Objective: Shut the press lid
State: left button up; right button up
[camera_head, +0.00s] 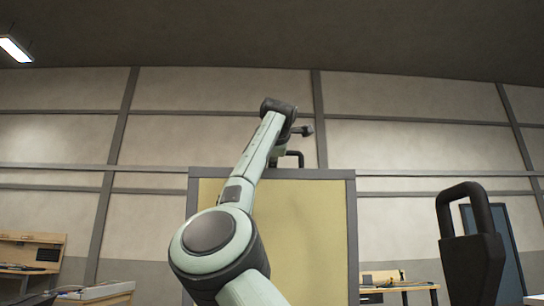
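A large yellow panel with a grey frame (320,230) stands upright in the middle of the head view, and I take it to be the raised press lid. A black handle (294,155) rises from its top edge. A pale green arm of mine comes up from the bottom, left of centre, and crosses in front of the panel. I take it to be my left arm. Its dark end, with the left gripper (305,131), is just above the handle; contact and finger opening cannot be made out. My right gripper is not in view.
A dark block with a black loop handle (472,250) stands close at the right. A wooden workbench (30,250) is at the far left. Another bench (398,287) and a blue door (506,245) are behind at the right.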

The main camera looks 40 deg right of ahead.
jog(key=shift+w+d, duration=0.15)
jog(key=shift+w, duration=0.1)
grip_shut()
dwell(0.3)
